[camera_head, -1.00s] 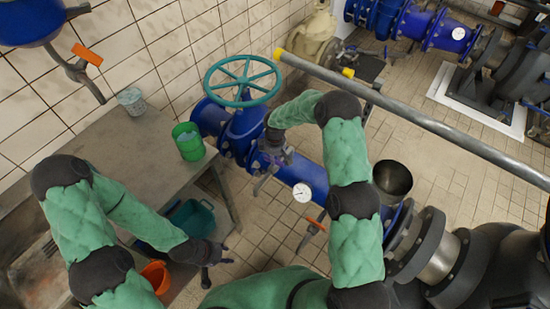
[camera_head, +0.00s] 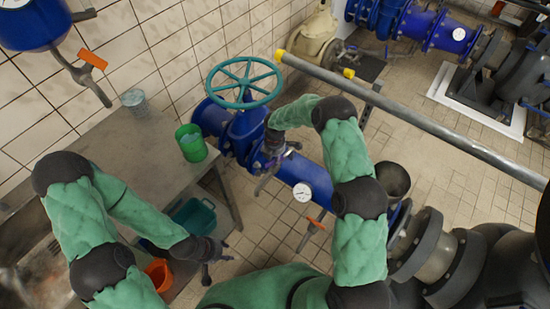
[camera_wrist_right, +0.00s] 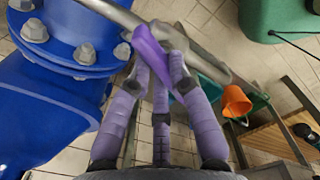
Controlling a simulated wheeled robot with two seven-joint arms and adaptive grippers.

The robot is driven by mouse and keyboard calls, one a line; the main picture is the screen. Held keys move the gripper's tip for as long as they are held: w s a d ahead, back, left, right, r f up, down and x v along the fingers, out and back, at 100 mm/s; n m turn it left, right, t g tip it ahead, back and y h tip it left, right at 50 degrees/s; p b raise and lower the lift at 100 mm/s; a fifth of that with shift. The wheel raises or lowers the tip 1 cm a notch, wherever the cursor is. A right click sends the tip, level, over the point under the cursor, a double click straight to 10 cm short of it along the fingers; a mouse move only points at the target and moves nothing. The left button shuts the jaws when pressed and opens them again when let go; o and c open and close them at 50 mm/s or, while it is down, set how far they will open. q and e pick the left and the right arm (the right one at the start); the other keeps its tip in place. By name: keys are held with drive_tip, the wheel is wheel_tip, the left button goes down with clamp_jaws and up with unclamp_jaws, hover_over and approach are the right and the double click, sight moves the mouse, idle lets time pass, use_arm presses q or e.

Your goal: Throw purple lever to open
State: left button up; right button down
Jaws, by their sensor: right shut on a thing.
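The purple lever (camera_wrist_right: 152,55) shows in the right wrist view, lying slantwise between the fingers of my right gripper (camera_wrist_right: 165,65). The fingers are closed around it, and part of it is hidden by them. A grey metal bar crosses beside it, next to the blue flange. In the head view my right gripper (camera_head: 267,178) is at the side of the blue pipe below the teal handwheel, and I cannot make out the lever there. My left gripper (camera_head: 217,262) is empty, its fingers apart, near the table's lower edge.
The blue pipe (camera_head: 306,173) with its gauge and teal handwheel (camera_head: 244,82) runs beside the right arm. A grey rail (camera_head: 420,121) crosses above. A table (camera_head: 122,157) with a green bucket (camera_head: 191,145) stands left. Orange handles (camera_head: 93,57) show elsewhere.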

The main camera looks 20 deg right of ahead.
drive_tip(key=n, duration=0.4)
drive_tip(key=shift+a+n, duration=0.1)
drive_tip(key=shift+n, duration=0.3)
drive_tip(key=shift+p, duration=0.3)
drive_tip(key=c, duration=1.1)
unclamp_jaws()
drive_tip(key=shift+c, duration=0.2)
wheel_tip(320, 180, up, 12)
